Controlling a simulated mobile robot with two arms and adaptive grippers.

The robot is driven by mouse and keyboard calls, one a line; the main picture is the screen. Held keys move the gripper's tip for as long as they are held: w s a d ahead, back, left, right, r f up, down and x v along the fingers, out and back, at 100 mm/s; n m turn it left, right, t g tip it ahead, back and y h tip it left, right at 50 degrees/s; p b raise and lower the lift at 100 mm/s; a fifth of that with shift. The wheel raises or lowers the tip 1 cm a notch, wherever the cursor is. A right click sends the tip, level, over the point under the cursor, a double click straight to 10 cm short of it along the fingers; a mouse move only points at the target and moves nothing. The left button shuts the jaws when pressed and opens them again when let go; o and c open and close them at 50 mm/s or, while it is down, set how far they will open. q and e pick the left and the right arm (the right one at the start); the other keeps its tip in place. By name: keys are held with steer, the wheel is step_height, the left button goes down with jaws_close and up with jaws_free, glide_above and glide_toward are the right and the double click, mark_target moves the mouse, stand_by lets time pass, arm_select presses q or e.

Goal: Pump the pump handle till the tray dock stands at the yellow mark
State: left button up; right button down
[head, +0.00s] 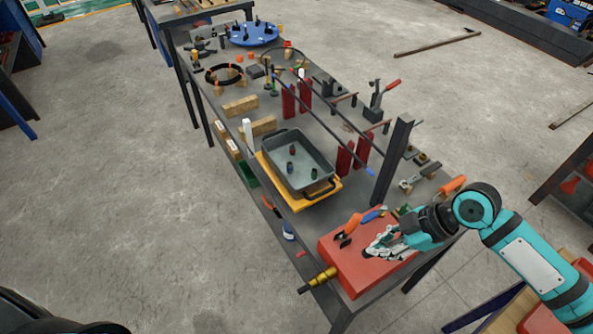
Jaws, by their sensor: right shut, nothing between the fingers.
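A grey tray (312,158) with a few small dark cylinders in it sits on a yellow-orange platform (318,203), likely the tray dock, at the bench's left edge. A dark upright post (393,160) stands to its right. A white upright strip (247,134) stands at its back left. I cannot make out a yellow mark. A yellow handle with a dark grip (320,279) sticks out by the red box; I cannot tell if it is the pump handle. My right gripper (374,250) is shut and empty over the red box. My left gripper is not in view.
The red box (349,270) carries an orange-handled tool (349,228) beside my right gripper. An orange grip (452,185) lies near my right wrist. Long dark bars rest on red stands (345,158). Wood blocks and a blue disc (251,34) lie farther back.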

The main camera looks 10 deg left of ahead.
steer(key=shift+s+a+f, duration=0.25)
steer(key=shift+f, duration=0.4)
steer(key=shift+s+a+f+b, duration=0.2)
steer(key=shift+f+b, duration=0.15)
steer(key=shift+f, duration=0.25)
steer(key=shift+s+a+f, duration=0.15)
steer(key=shift+a+f, duration=0.05)
steer(key=shift+f, duration=0.5)
steer(key=shift+f+b, duration=0.1)
steer(key=shift+b, duration=0.2)
steer(key=shift+s+a+f, duration=0.1)
steer(key=shift+s+f, duration=0.05)
steer(key=shift+f, duration=0.5)
